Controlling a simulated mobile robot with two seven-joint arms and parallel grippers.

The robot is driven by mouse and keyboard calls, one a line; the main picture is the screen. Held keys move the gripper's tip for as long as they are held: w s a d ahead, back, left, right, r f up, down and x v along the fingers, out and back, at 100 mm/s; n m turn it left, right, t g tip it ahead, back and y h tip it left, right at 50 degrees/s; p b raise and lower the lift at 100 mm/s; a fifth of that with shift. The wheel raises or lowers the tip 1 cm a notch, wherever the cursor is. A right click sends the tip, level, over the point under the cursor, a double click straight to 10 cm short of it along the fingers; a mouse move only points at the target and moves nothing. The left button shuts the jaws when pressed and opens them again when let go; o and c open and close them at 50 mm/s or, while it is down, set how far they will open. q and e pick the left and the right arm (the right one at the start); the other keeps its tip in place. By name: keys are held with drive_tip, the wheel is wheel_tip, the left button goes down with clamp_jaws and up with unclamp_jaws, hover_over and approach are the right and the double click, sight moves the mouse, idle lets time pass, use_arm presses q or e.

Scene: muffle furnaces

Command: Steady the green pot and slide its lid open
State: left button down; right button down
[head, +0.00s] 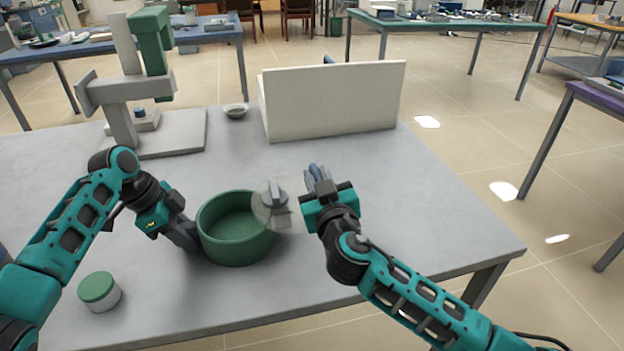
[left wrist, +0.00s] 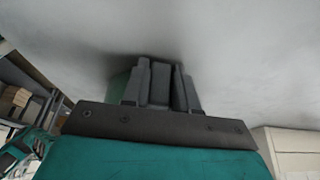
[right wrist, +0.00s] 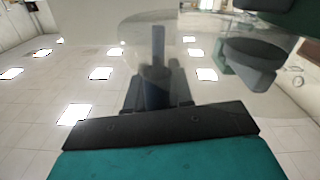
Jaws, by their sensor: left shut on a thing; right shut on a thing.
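The green pot (head: 236,249) stands upright on the grey table, its inside largely exposed. My left gripper (head: 190,238) is shut at the pot's left side; in the left wrist view its fingers (left wrist: 163,84) are close together with a sliver of green beside them. The clear lid (head: 292,212), with a grey knob (head: 273,196), is off to the pot's right, overlapping only its right rim. My right gripper (head: 318,176) is shut on the lid's right edge. In the right wrist view the see-through lid (right wrist: 210,85) lies across the fingers (right wrist: 155,75). The exact finger contacts are hidden.
A small green-capped jar (head: 99,291) stands at the front left. A grey and green stand (head: 125,90), a small bowl (head: 236,110) and a white box-like panel (head: 335,100) are at the back. The table's right side (head: 430,210) is clear.

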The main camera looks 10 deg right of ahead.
use_arm(q)
drive_tip(key=shift+a, duration=0.2)
use_arm(e)
drive_tip(key=shift+d, duration=0.45)
idle(0.3)
drive_tip(key=c, duration=1.1)
unclamp_jaws()
use_arm(q)
drive_tip(key=shift+d, duration=0.1)
use_arm(e)
drive_tip(key=shift+s+a, duration=0.1)
use_arm(q)
drive_tip(key=shift+d, duration=0.1)
use_arm(e)
drive_tip(key=s, duration=1.1)
drive_tip(key=shift+s, duration=0.4)
use_arm(q)
drive_tip(key=c, duration=0.9)
unclamp_jaws()
drive_tip(key=shift+r, duration=0.1)
use_arm(e)
drive_tip(key=shift+r, duration=0.15)
